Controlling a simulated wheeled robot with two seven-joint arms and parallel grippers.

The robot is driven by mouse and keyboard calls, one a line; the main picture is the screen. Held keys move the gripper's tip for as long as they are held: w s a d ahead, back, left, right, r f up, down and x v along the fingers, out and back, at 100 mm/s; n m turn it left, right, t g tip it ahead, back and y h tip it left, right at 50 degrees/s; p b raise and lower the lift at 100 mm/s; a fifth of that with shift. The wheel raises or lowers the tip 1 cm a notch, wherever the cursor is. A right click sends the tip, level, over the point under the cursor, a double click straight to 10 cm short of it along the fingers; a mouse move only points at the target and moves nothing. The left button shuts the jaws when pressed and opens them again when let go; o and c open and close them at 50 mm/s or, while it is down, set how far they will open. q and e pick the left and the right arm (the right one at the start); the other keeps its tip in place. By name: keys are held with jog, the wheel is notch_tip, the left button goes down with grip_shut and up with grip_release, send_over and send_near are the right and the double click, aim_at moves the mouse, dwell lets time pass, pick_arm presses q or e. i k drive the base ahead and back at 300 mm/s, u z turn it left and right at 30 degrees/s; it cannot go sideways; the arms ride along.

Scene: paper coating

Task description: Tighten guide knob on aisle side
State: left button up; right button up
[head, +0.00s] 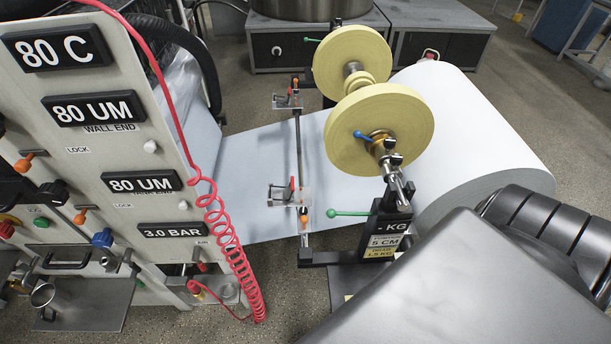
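Two edge guides sit on a thin dark bar (299,150) that crosses the pale web. The nearer guide (285,193) has a clear plate, a small red upright and an orange knob (304,212) close to the bar's near end. The farther guide (288,100) is similar, with its own orange knob (295,83). Whether either knob is tight or loose cannot be told. Neither of my grippers shows in the head view. A large grey arm part, which looks like mine, fills the lower right corner.
A coater panel (100,150) with readouts and a coiled red hose (222,225) stands at left. Two yellow discs (380,127) and a white paper roll (475,130) stand right of the guides. A green-handled lever (350,212) projects near the nearer guide.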

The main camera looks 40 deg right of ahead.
aim_at(303, 210)
jog(key=z, duration=1)
